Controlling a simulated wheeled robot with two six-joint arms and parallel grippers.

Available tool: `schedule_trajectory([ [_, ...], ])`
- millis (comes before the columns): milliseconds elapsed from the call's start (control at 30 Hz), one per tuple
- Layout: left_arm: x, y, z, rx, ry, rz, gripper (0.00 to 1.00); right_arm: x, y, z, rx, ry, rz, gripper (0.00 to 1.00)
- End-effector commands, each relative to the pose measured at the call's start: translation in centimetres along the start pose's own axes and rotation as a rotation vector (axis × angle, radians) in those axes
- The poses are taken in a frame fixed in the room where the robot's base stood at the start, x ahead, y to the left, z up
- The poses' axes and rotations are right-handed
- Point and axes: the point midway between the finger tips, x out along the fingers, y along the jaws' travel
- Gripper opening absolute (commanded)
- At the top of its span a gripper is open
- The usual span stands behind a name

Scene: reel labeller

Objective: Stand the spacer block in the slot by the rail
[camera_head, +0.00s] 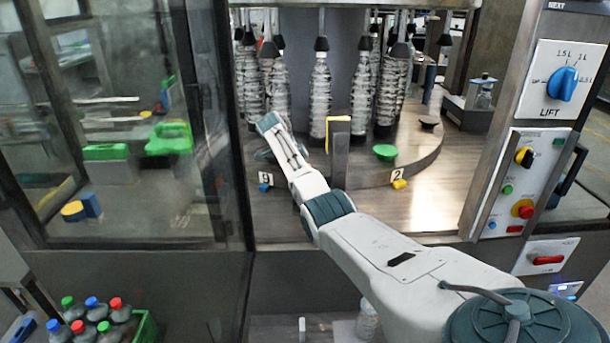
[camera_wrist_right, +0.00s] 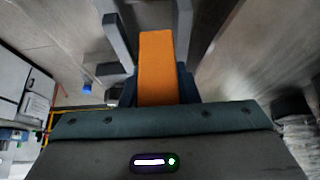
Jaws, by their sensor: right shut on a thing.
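The orange spacer block (camera_wrist_right: 157,66) is between the dark fingers of my right gripper (camera_wrist_right: 158,88), which is shut on it. In the wrist view the block points away from the camera. Grey bars (camera_wrist_right: 118,38) show beside its far end; I cannot tell whether it touches them or where the slot is. In the head view my right arm reaches in from the lower right to the machine deck. Its wrist hides the block, and the fingers do not show clearly. An upright grey plate with a yellow edge (camera_head: 340,150), perhaps part of the rail, stands right of the wrist. My left gripper is out of view.
Clear bottles (camera_head: 320,95) hang around the column behind. A green cap-like piece (camera_head: 384,152), a yellow piece (camera_head: 399,184) and a blue piece (camera_head: 265,187) lie on the deck (camera_head: 430,205). A control panel (camera_head: 520,185) borders it right, a glass door (camera_head: 120,130) left.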

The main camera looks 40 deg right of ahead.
Motion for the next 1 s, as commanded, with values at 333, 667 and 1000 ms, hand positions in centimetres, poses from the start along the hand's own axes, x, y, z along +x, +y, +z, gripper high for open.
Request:
schedule_trajectory([
  [333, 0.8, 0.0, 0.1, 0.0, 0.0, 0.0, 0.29, 1.3, 0.0, 0.8, -0.001, 0.0, 0.001, 0.03],
  [667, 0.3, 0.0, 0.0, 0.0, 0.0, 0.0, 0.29, 1.0, 0.1, 0.6, 0.0, 0.0, 0.0, 0.03],
  [1000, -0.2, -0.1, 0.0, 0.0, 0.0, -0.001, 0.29, 0.8, 0.1, 0.4, 0.0, 0.0, 0.0, 0.03],
])
